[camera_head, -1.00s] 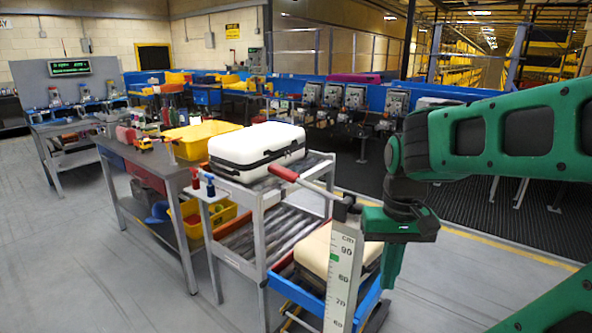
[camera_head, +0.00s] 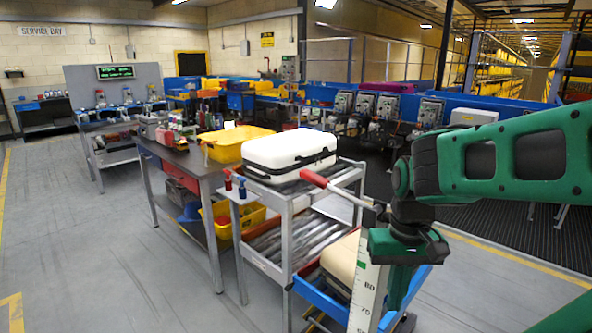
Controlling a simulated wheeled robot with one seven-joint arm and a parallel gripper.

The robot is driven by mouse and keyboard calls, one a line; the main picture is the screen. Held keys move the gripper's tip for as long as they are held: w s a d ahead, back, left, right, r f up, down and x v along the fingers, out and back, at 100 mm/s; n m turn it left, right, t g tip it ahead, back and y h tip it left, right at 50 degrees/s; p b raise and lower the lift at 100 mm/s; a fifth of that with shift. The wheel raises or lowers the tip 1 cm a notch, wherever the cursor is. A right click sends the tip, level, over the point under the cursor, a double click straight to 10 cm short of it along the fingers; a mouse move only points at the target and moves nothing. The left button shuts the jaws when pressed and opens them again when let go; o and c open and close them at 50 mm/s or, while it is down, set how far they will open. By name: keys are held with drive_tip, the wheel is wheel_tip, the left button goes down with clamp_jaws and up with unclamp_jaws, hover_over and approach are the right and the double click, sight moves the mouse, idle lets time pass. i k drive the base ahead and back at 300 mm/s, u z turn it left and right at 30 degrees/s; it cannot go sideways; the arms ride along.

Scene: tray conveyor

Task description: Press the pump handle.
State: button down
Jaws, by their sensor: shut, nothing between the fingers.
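My gripper (camera_head: 388,246), green and dark, is shut and empty. It is right of the red grip and lower, in front of the post's top. The handle's right end lies close to my wrist in the picture; I cannot tell whether they touch. My fingertips are hard to make out.
The blue lift platform (camera_head: 322,296) carries a beige case (camera_head: 343,262). A grey cart (camera_head: 284,228) beside it bears a white suitcase (camera_head: 290,152). A workbench with a yellow bin (camera_head: 236,150) stands further left. The grey floor at left is open.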

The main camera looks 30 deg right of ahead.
sight(317, 180)
drive_tip(key=u, duration=1.65)
drive_tip(key=k, duration=1)
drive_tip(key=z, duration=1.7)
drive_tip(key=i, duration=1)
drive_tip(key=u, duration=0.05)
